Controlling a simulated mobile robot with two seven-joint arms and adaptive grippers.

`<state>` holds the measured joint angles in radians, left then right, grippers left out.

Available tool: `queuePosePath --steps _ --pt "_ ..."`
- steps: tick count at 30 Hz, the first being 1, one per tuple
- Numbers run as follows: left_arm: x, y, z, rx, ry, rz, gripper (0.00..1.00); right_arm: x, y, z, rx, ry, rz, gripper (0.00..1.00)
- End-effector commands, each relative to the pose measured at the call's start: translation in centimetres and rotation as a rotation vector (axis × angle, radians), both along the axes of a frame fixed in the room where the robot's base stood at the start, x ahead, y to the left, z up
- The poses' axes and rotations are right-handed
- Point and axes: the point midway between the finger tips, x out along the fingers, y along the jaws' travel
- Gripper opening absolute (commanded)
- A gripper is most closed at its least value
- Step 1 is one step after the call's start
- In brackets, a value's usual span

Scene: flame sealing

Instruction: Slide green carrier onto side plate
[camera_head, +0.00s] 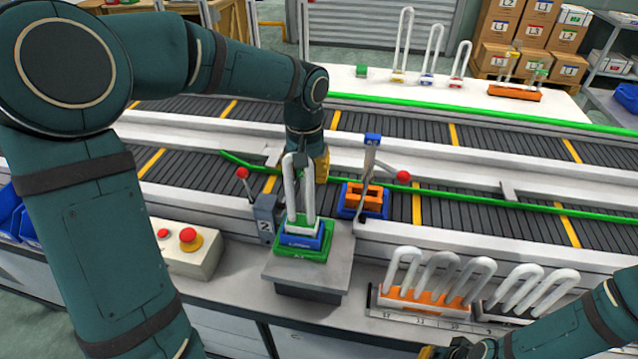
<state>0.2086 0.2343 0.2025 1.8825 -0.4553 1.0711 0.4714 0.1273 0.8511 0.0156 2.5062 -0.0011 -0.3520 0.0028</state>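The green carrier (314,254) rests on the grey side plate (338,249) in front of the conveyor. A blue block (301,241) sits on the carrier, and a tall white U-shaped tube (308,190) stands upright on it. My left gripper (320,168), with yellow fingers, points down just behind the tube. The tube partly hides it, so its opening and any contact are unclear. My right gripper (450,350) is at the bottom edge, mostly cut off.
A blue carrier with an orange block (363,196) stands on the conveyor, right of the plate. Red-knobbed levers (403,177) stand nearby. A button box (184,250) is at left, and racks of white tubes (430,302) are at right.

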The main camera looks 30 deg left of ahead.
Motion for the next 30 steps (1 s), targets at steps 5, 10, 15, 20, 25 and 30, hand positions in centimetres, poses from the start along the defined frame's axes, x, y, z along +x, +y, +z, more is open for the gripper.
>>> queuePosePath --steps 5,10,15,20,25,30 --pt "-0.9 -0.2 -0.2 0.0 0.004 0.0 0.04 0.1 0.0 -0.3 0.0 -0.001 0.0 0.0" --pt "-1.6 -0.4 -0.2 0.0 0.004 0.0 0.03 0.1 0.0 -0.5 0.0 -0.002 -0.001 0.0" --pt "-2.4 -0.6 -0.1 0.001 0.003 0.0 0.04 0.1 0.0 -0.7 0.0 -0.003 -0.001 0.0" --pt "-3.1 -0.8 -0.2 0.001 0.004 -0.001 0.04 0.2 0.0 -0.9 -0.001 -0.004 0.0 0.0" --pt "-3.8 -1.0 -0.1 0.001 0.004 -0.001 0.04 0.2 0.0 -1.1 -0.001 -0.005 -0.001 0.0" --pt "-4.2 -1.1 -0.1 0.0 0.004 -0.001 0.59 0.2 0.0 -1.1 -0.001 -0.006 -0.001 0.0"
